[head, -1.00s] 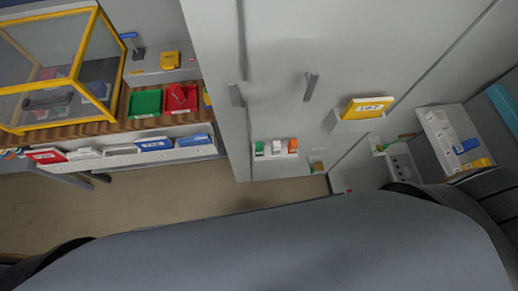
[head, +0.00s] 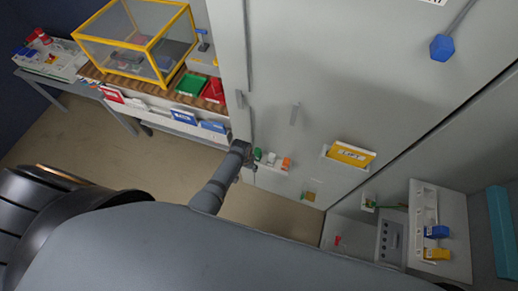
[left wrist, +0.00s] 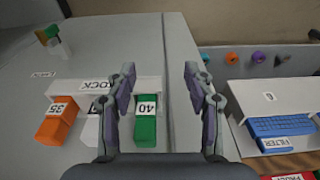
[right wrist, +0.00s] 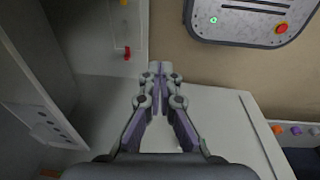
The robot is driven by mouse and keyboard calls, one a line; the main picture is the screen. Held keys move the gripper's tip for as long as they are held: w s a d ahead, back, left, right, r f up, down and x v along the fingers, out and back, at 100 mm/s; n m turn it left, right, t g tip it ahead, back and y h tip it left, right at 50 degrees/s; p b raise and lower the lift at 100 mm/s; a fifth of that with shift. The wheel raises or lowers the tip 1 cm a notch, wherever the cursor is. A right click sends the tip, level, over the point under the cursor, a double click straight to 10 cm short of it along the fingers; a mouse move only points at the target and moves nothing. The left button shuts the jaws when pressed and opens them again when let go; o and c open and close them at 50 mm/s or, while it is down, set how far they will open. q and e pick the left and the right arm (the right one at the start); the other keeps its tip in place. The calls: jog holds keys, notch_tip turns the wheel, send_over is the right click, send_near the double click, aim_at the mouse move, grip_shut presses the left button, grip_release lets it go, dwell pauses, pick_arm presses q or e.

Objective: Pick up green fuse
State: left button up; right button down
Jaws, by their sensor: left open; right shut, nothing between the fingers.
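The green fuse (left wrist: 146,128), labelled 40, sits upright in a white rack (left wrist: 75,87) on the grey cabinet, in the left wrist view. A white fuse (left wrist: 94,128) and an orange fuse (left wrist: 56,124) stand beside it in the same rack. In the head view the green fuse (head: 258,154) is just right of my left gripper (head: 243,152). In the left wrist view my left gripper (left wrist: 159,78) is open and empty, its left finger partly over the white and green fuses. My right gripper (right wrist: 159,72) is shut and empty, away from the fuses.
A cabinet face with a yellow card holder (head: 350,153) rises beside the rack. A shelf holds a yellow-framed case (head: 150,45) and red and green bins. A panel with a red button (right wrist: 281,28) is near my right gripper.

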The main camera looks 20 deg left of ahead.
aim_at(257, 151)
jog(key=s+d+r+p, duration=0.1)
jog(key=d+r, duration=0.2)
pick_arm(q)
jog(key=w+r+b, duration=0.1)
jog(key=w+r, duration=0.1)
jog(key=r, duration=0.1)
jog(key=w+d+r+b, duration=0.1)
jog(key=w+r, duration=0.1)
jog(key=w+d+r+b, duration=0.1)
jog(key=w+r, duration=0.1)
jog(key=r, duration=0.1)
jog(key=shift+r, duration=0.35)
jog(key=f+b, duration=0.2)
jog(key=b, duration=0.1)
jog(key=shift+w+d+f, duration=0.15)
jog(key=shift+w+f, duration=0.05)
jog(key=shift+f, duration=0.05)
jog(key=shift+f+b, duration=0.2)
jog(key=shift+b, duration=0.2)
jog(key=shift+w+r, duration=0.1)
pick_arm(e)
notch_tip(257, 151, down, 7)
jog(key=a, duration=0.1)
jog(key=shift+a, duration=0.4)
